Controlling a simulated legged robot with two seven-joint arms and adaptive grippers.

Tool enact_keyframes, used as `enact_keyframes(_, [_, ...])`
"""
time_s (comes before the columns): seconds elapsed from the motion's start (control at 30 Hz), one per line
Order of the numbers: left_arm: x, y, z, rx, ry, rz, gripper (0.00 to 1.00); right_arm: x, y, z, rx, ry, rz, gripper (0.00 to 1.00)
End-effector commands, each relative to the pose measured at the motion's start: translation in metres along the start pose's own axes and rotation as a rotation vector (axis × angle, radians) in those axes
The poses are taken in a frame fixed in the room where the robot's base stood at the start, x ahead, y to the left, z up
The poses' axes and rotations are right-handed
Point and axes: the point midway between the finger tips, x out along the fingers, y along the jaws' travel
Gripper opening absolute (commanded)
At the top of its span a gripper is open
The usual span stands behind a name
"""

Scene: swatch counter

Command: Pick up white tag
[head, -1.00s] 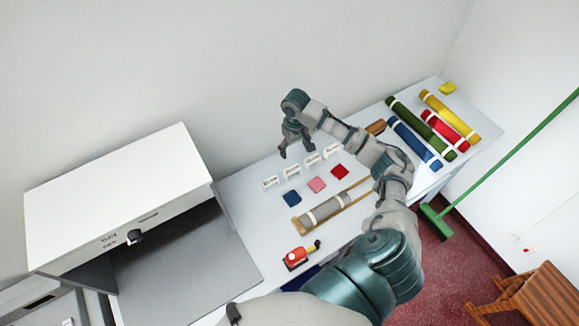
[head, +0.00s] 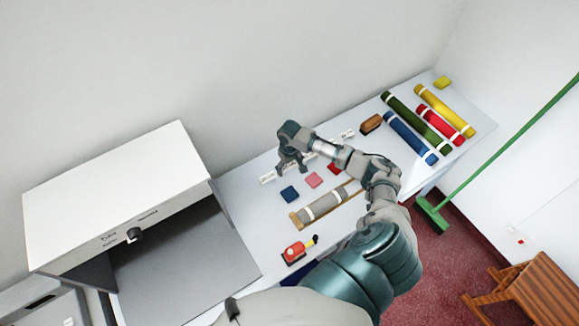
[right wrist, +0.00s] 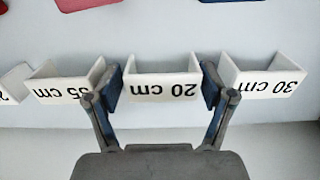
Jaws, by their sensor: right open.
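Several white tags with black lettering stand in a row on the counter. In the right wrist view, the tag reading "20 cm" (right wrist: 163,90) is between the two fingers of my right gripper (right wrist: 160,86). The "30 cm" tag (right wrist: 262,86) is to its right, and a tag that seems to read "35 cm" (right wrist: 66,88) is to its left. My right gripper also shows in the head view (head: 292,164), low over the row and hiding part of it; the leftmost tag (head: 267,178) stays visible. The gripper is open and holds nothing. My left gripper is out of view.
Blue (head: 289,194), pink (head: 314,180) and red swatches lie in front of the tags, with a grey roll (head: 322,205) nearer. A brown block (head: 371,123) and coloured rolls (head: 432,125) are at right; a white box (head: 115,190) stands left.

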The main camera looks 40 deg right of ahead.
Motion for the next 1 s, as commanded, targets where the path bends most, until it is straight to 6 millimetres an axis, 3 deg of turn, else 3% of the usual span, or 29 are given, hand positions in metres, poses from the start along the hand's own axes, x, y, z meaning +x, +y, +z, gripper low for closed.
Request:
enact_keyframes(0.17, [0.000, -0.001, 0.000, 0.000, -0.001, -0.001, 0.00, -0.001, 0.000, 0.000, 0.000, 0.000, 0.000, 0.79])
enact_keyframes(0.27, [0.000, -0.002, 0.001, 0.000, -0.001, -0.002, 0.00, -0.001, 0.000, 0.000, 0.000, 0.000, 0.000, 0.54])
enact_keyframes(0.3, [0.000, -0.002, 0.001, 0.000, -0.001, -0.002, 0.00, -0.001, 0.000, 0.000, 0.000, 0.000, 0.000, 0.50])
enact_keyframes(0.73, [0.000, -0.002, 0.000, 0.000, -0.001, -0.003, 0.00, -0.004, 0.001, 0.000, 0.000, 0.000, -0.001, 0.50])
enact_keyframes(1.0, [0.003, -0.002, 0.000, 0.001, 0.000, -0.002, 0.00, -0.036, 0.000, -0.001, -0.001, 0.002, -0.002, 0.50])
